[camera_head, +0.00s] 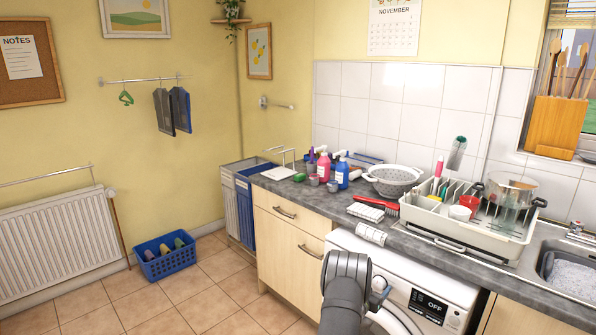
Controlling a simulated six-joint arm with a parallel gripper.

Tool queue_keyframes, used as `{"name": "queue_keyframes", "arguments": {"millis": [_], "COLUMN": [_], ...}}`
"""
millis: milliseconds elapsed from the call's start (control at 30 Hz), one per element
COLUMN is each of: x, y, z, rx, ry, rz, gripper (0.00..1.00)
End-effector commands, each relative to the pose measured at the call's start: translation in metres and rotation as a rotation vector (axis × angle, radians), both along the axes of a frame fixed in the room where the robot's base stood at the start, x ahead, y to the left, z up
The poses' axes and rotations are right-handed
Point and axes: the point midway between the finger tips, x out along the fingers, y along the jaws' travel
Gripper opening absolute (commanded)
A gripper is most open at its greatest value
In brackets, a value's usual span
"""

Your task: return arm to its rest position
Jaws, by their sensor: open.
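My dark grey arm (346,285) rises from the bottom edge, in front of the white washing machine (440,300). Its rounded upper joint is near the level of the counter's front edge. I see no gripper fingers in this view, so what the gripper does is hidden. The grey worktop (405,240) runs behind the arm from the left corner to the sink (570,272) at the right. The sink holds pale foam.
A cream dish rack (455,242) with a metal pot (508,190) and a red cup stands on the worktop. Left of it are a grey colander (392,180), a red brush (378,205) and soap bottles (323,168). A blue basket (165,262) sits on the tiled floor.

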Motion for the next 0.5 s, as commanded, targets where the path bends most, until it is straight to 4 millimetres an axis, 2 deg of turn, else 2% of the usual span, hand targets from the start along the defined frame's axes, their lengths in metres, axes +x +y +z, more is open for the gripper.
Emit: {"name": "queue_keyframes", "arguments": {"millis": [467, 500], "x": [-0.0007, -0.0067], "y": [-0.0005, 0.0061], "z": [-0.0008, -0.0009], "rx": [0.258, 0.257], "ry": [-0.259, -0.255], "rz": [0.000, 0.002], "gripper": [0.69, 0.69]}}
